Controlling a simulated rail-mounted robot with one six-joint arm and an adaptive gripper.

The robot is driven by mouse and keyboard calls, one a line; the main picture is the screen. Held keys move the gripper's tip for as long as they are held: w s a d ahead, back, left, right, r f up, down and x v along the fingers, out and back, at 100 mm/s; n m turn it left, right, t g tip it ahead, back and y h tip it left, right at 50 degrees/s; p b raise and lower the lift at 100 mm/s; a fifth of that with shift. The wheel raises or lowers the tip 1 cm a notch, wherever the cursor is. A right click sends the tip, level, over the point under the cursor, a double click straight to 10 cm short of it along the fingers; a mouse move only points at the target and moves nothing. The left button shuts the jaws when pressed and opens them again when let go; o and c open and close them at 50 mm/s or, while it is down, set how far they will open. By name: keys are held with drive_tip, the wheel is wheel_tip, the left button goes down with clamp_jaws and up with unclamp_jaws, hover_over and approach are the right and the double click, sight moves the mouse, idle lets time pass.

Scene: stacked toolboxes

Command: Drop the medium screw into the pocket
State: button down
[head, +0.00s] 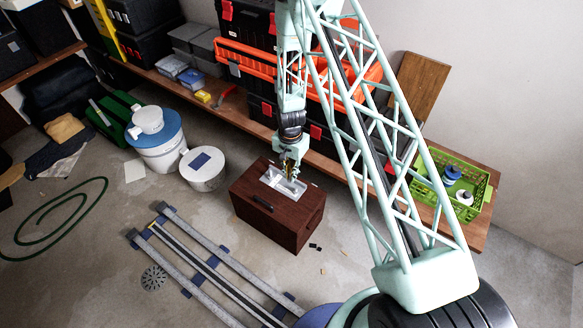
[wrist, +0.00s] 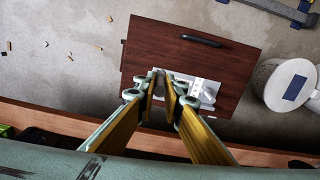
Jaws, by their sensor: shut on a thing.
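My gripper (head: 289,168) hangs low over a light grey tray (head: 273,181) on top of a dark brown wooden box (head: 262,205). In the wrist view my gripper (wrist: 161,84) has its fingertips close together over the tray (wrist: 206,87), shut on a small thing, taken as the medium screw. The screw is too small and too hidden between the fingers to make out. The tray has recesses and small marks or parts at its uncovered side; the fingers cover much of the rest, so I cannot tell which pocket lies below them.
White buckets (head: 203,170) stand left of the box, and grey rails (head: 205,262) lie on the floor in front. A wooden shelf (head: 345,168) with orange-and-black toolboxes runs behind. A green crate (head: 479,191) is at right. Small bits lie on the floor near the box.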

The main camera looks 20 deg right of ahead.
drive_tip(key=s+r+n, duration=0.1)
drive_tip(key=r+n, duration=0.3)
drive_tip(key=r, duration=0.9)
drive_tip(key=s+r+n, duration=0.2)
drive_tip(key=r+n, duration=0.3)
drive_tip(key=r, duration=0.8)
drive_tip(key=shift+s+a+r, duration=0.25)
drive_tip(key=shift+s+a, duration=0.05)
drive_tip(key=shift+a, duration=0.05)
drive_tip(key=shift+d, duration=0.1)
